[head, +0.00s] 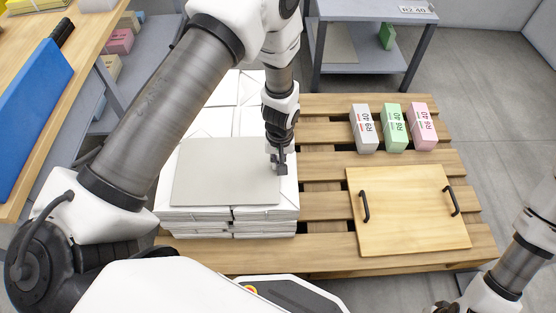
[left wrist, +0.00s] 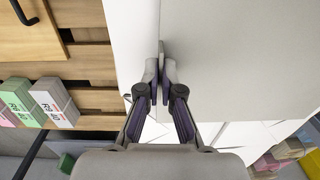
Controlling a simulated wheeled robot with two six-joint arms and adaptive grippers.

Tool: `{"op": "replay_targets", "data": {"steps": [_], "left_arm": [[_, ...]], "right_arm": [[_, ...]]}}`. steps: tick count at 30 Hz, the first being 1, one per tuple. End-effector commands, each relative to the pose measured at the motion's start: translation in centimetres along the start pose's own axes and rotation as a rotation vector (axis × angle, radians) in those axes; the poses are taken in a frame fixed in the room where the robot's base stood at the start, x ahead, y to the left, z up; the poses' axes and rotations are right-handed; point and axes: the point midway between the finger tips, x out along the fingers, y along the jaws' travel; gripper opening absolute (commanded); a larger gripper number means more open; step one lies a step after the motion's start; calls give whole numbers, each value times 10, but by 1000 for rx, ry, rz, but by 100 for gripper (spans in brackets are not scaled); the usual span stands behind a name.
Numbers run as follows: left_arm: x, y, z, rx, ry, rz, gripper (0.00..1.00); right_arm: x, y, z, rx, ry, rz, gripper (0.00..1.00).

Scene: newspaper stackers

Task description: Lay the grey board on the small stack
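The grey board (head: 225,172) is a flat, thin sheet, level over the front part of the white wrapped stack (head: 265,226) on the pallet. I cannot tell whether it touches the stack all over. My left gripper (head: 278,166) points down at the board's right edge. In the left wrist view, the fingers (left wrist: 160,75) are close together at the edge of the grey board (left wrist: 240,60) and look shut on it. White wrapping of the stack (left wrist: 135,40) shows beside that edge. My right arm enters at the lower right, but its fingers are out of view.
A wooden board (head: 410,212) with two black handles lies on the pallet (head: 325,258) at the right. A grey, a green and a pink labelled block (head: 394,128) stand behind it. A metal table (head: 365,14) is at the back, a wooden worktop (head: 70,60) at the left.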

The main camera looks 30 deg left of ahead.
Motion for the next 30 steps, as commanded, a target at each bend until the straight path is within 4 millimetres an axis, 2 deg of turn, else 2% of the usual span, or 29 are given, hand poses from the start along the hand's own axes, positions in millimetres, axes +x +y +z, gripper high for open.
{"op": "replay_targets", "data": {"steps": [12, 13, 15, 25, 30], "left_arm": [[9, 0, 0, 0, 0, 0, 0], [8, 0, 0, 0, 0, 0, 14], [8, 0, 0, 0, 0, 0, 35], [6, 0, 0, 0, 1, 0, 35], [-20, 1, -1, 0, 4, 2, 35]], "right_arm": [[6, 0, 0, 0, 0, 0, 50], [5, 0, 0, 0, 0, 0, 50], [5, 0, 0, 0, 0, 0, 50], [5, 0, 0, 0, 0, 0, 50], [5, 0, 0, 0, 0, 0, 50]]}}
